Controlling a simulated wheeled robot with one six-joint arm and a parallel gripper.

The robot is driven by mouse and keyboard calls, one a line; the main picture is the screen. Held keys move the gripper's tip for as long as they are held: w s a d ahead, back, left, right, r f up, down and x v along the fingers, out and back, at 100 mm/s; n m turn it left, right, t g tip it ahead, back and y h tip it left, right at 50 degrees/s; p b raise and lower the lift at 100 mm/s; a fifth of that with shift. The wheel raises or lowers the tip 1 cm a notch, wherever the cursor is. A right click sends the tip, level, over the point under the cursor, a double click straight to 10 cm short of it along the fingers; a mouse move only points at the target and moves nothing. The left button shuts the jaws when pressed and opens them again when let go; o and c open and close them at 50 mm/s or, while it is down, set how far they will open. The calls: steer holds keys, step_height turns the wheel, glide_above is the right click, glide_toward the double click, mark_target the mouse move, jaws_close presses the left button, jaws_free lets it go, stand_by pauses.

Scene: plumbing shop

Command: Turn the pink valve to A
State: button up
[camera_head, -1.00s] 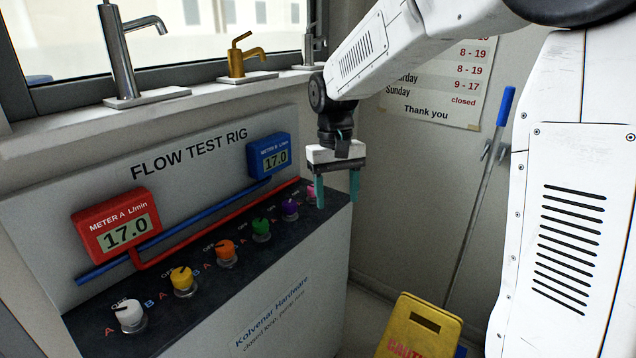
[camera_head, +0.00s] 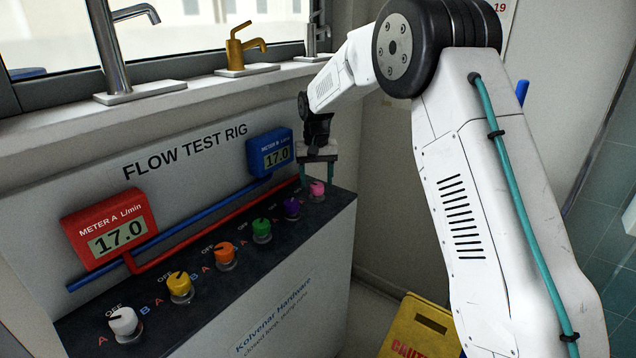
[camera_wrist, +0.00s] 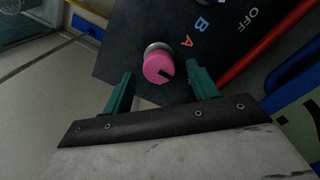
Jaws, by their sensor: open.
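The pink valve (camera_head: 317,189) is the last knob at the far right end of the dark panel top on the flow test rig. In the wrist view the pink valve (camera_wrist: 159,68) shows a dark pointer mark on its face, toward its lower right. The letters A (camera_wrist: 187,42) and B (camera_wrist: 201,24) and the word OFF are printed on the panel beside it. My gripper (camera_head: 317,180) is just above and around the far end of the panel. In the wrist view its teal fingers (camera_wrist: 160,88) are apart, with the knob ahead between them; contact is not visible.
A purple valve (camera_head: 292,207) stands close to the pink one, with green (camera_head: 262,229), orange, yellow and white valves further along. Blue meter B (camera_head: 270,152) and red meter A (camera_head: 108,228) both read 17.0. A yellow caution sign (camera_head: 420,328) stands on the floor.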

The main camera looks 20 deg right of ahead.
steer(key=shift+f, duration=0.95)
steer(key=shift+d, duration=0.1)
steer(key=c, duration=1)
steer(key=shift+n, duration=0.5)
steer(key=n, duration=0.4)
steer(key=shift+n, duration=0.4)
steer(key=n, duration=0.6)
